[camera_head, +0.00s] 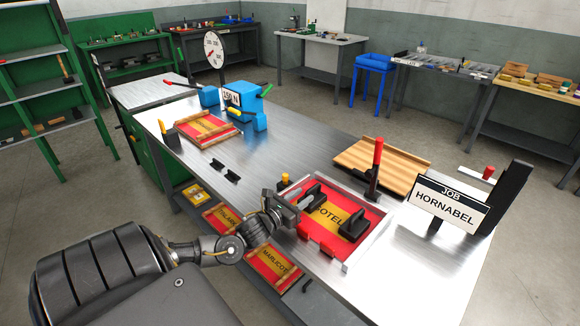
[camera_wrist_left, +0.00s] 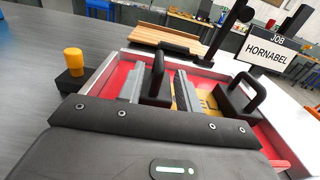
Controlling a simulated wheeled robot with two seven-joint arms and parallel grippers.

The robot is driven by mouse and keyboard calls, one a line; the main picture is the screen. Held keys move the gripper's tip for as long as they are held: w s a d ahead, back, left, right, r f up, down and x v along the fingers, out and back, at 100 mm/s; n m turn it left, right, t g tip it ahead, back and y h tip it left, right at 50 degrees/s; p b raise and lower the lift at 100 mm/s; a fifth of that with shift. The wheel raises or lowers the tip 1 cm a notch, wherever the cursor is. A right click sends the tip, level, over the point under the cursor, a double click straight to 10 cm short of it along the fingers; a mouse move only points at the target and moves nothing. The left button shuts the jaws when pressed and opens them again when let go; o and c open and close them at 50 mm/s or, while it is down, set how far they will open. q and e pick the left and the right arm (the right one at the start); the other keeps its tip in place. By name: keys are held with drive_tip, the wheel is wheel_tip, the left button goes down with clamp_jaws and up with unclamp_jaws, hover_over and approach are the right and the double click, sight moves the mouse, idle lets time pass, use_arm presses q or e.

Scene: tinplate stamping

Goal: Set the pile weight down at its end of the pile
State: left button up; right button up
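A black pile weight with a loop handle (camera_head: 312,191) is at the near-left end of the red and yellow sheet pile (camera_head: 345,208). It also shows in the left wrist view (camera_wrist_left: 158,76). A second, similar weight (camera_head: 354,226) sits on the pile's right end and in the wrist view (camera_wrist_left: 240,98). My left gripper (camera_head: 302,201) is over the first weight. Its grey fingers (camera_wrist_left: 160,86) stand on both sides of the handle, apparently with gaps. The weight's underside is hidden, so its contact with the pile is not clear. My right gripper is out of view.
The pile lies in a metal-edged tray (camera_head: 366,243). A red-handled upright tool (camera_head: 375,165), a wooden board (camera_head: 383,158) and the HORNABEL sign (camera_head: 446,204) stand close by. A yellow-topped black block (camera_wrist_left: 74,68) is left of the tray. The table's middle is mostly clear.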

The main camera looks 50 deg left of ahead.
use_arm(q)
drive_tip(key=s, duration=0.6)
idle(0.4)
drive_tip(key=shift+d, duration=0.1)
